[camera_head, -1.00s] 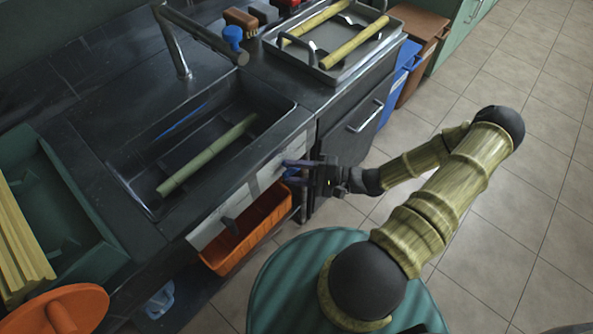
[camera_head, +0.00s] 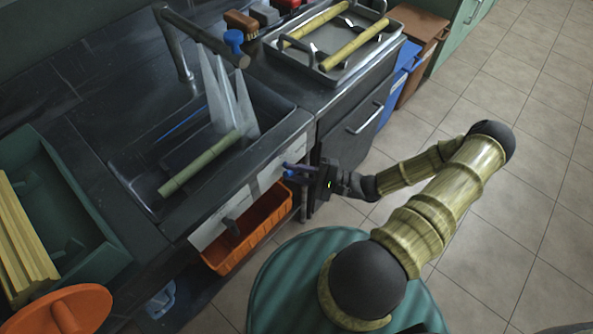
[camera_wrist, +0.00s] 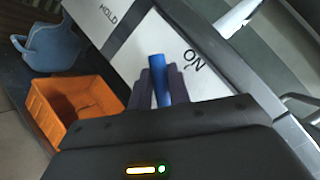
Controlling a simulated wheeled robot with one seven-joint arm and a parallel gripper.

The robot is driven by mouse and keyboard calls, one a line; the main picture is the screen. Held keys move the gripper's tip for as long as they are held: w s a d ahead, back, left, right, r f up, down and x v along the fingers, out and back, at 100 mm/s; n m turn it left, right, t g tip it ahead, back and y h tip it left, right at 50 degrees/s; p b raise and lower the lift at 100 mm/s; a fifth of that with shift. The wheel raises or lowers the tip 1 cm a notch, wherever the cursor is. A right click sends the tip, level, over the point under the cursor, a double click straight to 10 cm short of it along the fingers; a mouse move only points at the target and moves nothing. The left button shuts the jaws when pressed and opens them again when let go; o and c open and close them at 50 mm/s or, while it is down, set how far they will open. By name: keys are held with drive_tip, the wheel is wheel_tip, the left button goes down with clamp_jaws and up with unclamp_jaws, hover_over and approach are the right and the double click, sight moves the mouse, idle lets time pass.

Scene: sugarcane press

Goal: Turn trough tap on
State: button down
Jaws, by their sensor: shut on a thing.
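My gripper (camera_head: 291,170) is at the front panel below the trough. In the wrist view my gripper (camera_wrist: 160,82) is shut on the blue tap lever (camera_wrist: 158,72), with one finger on each side. The white panel (camera_wrist: 165,45) behind it carries the words "ON" and "HOLD", and the lever stands between them, closer to "ON". The grey spout (camera_head: 205,38) above the trough (camera_head: 127,183) pours several streams of water (camera_head: 222,95) into it. A green cane (camera_head: 200,163) lies in the trough, its upper end under the water.
A tray (camera_head: 285,62) with cane pieces stands on the counter. Tiled floor at right is open.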

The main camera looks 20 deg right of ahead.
drive_tip(key=shift+d+f+m+t+y+p, duration=0.15)
drive_tip(key=shift+m+t+p, duration=0.15)
drive_tip(key=shift+m+t, duration=0.9)
drive_tip(key=shift+a+r+m+t+y+p, duration=0.1)
drive_tip(key=shift+m+t+p, duration=0.3)
drive_tip(key=shift+m, duration=1.55)
drive_tip(key=shift+d+f+m+t+y+p, duration=0.2)
drive_tip(key=shift+m+t, duration=0.7)
drive_tip(key=shift+m, duration=0.65)
drive_tip(key=shift+a+r, duration=0.1)
drive_tip(key=shift+h, duration=0.25)
drive_tip(key=c, duration=1.3)
unclamp_jaws()
drive_tip(key=shift+w, duration=0.1)
drive_tip(key=b+v, duration=0.1)
drive_tip(key=v, duration=0.7)
drive_tip(key=b+v, duration=0.1)
drive_tip(key=v, duration=0.8)
drive_tip(key=shift+f, duration=0.3)
